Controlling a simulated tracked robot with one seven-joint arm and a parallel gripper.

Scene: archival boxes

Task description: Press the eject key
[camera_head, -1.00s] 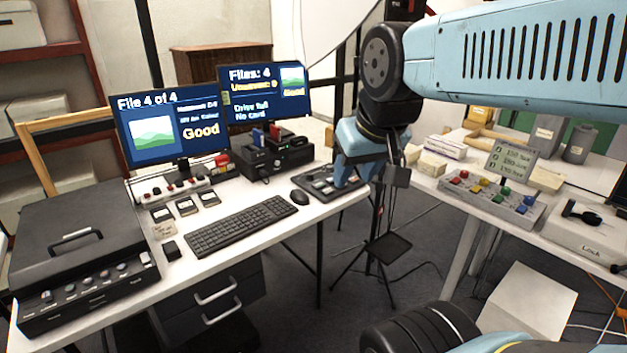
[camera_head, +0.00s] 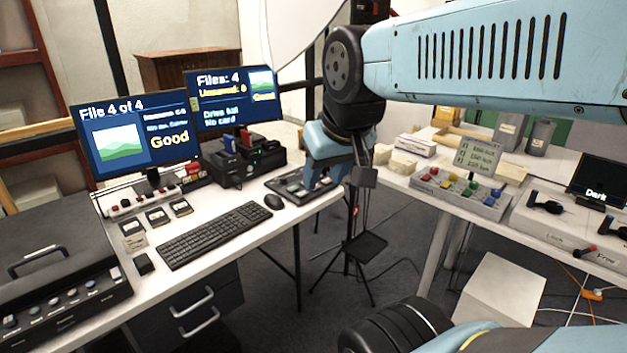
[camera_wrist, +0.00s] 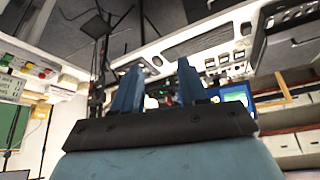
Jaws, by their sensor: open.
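No key marked eject can be read in these views. A dark control panel with keys (camera_head: 287,189) lies at the right end of the left desk. A black drive unit (camera_head: 243,164) with red and blue parts on top stands behind it on the desk. My gripper (camera_head: 322,178) is at the panel's right end in the head view and hides part of it; I cannot tell whether it touches. In the wrist view its two blue fingers (camera_wrist: 158,70) stand apart with nothing between them.
The desk also holds a keyboard (camera_head: 212,233), a mouse (camera_head: 274,202), a black case (camera_head: 60,262) and two monitors, one reading "File 4 of 4" (camera_head: 135,135). A right table carries a panel of coloured buttons (camera_head: 461,190). A tripod stand (camera_head: 364,246) stands between the tables.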

